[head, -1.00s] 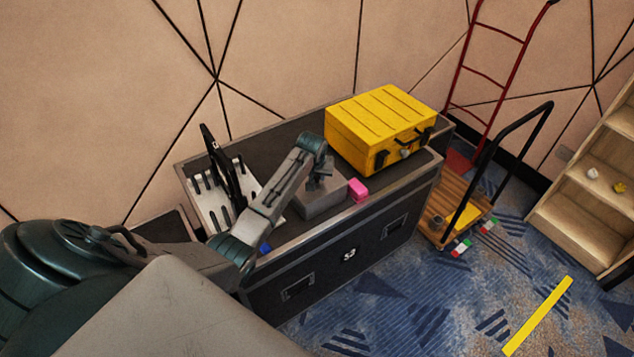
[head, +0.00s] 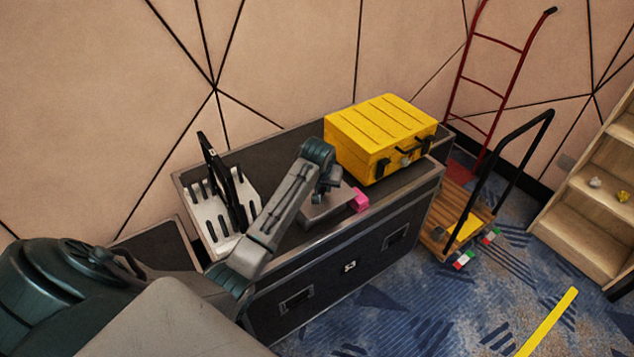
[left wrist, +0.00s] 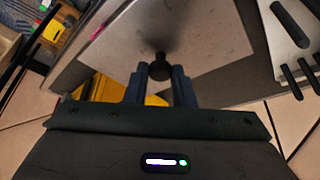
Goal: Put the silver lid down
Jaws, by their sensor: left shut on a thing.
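The silver lid (left wrist: 205,45) is a flat, light grey plate with a black knob (left wrist: 160,68) at its middle in the left wrist view. My left gripper (left wrist: 160,84) is shut on that knob. In the head view, my left gripper (head: 328,190) points down over a grey boxy shape (head: 320,214) on the black flight case (head: 350,268). The arm hides part of this shape, and I cannot tell whether the lid touches what lies under it. My right gripper is in neither view.
A pink block (head: 360,200) is close on the right of the grey shape. A yellow case (head: 380,135) stands behind it. A white slotted rack (head: 210,215) with black items stands at the left. Some bare case top lies between them.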

